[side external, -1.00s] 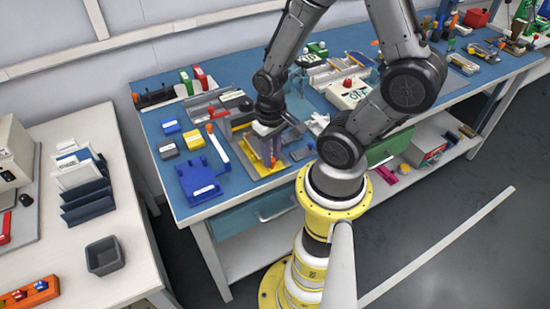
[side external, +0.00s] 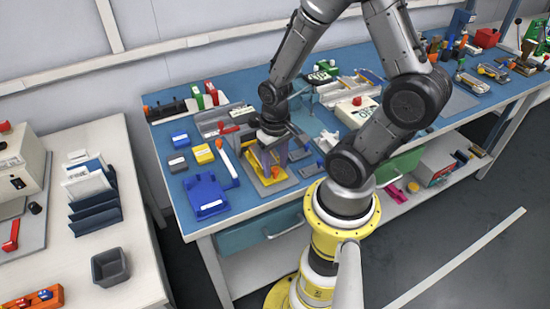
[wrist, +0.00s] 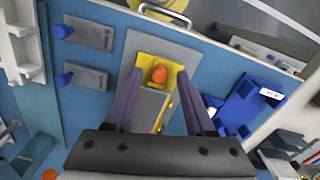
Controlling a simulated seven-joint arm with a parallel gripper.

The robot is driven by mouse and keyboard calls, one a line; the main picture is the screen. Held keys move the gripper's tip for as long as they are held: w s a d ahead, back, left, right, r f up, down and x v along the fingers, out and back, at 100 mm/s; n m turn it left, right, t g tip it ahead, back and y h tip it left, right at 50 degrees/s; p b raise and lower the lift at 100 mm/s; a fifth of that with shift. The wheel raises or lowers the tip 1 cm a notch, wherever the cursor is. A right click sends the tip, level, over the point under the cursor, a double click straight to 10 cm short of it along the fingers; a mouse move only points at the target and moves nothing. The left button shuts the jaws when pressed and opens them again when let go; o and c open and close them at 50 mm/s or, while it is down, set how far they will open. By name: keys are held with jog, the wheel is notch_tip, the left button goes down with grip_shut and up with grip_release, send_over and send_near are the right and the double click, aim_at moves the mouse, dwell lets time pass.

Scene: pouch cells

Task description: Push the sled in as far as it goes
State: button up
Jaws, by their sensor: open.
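The sled, a yellow piece with an orange knob (wrist: 159,73), sits on a grey base plate (wrist: 190,62) in the wrist view. A grey strip runs from it toward my gripper. The knob also shows in the side external view (side external: 275,172), on the yellow fixture near the bench's front edge. My gripper (wrist: 160,90) is open, its two purple fingers on either side of the yellow piece. In the side view my gripper (side external: 272,155) points down over the fixture. I cannot tell whether the fingers touch the sled, and the sled's near end is partly hidden by the gripper.
A blue tray (side external: 207,195) lies left of the fixture, with yellow (side external: 203,154) and grey (side external: 178,163) blocks behind it. A white instrument box (side external: 357,110) stands to the right. Two grey blocks with blue knobs (wrist: 85,32) show left in the wrist view.

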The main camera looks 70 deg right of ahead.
notch_tip(320, 180, up, 14)
dwell(0.5)
jog(key=shift+f, duration=0.15)
dwell(0.6)
jog(key=s+a+r+n+t, duration=0.2)
jog(key=a+r+n+t, duration=0.3)
jog(key=a+r, duration=0.3)
jog(key=shift+r+n+t, duration=0.2)
jog(key=shift+n+t, duration=0.1)
jog(key=shift+n, duration=0.4)
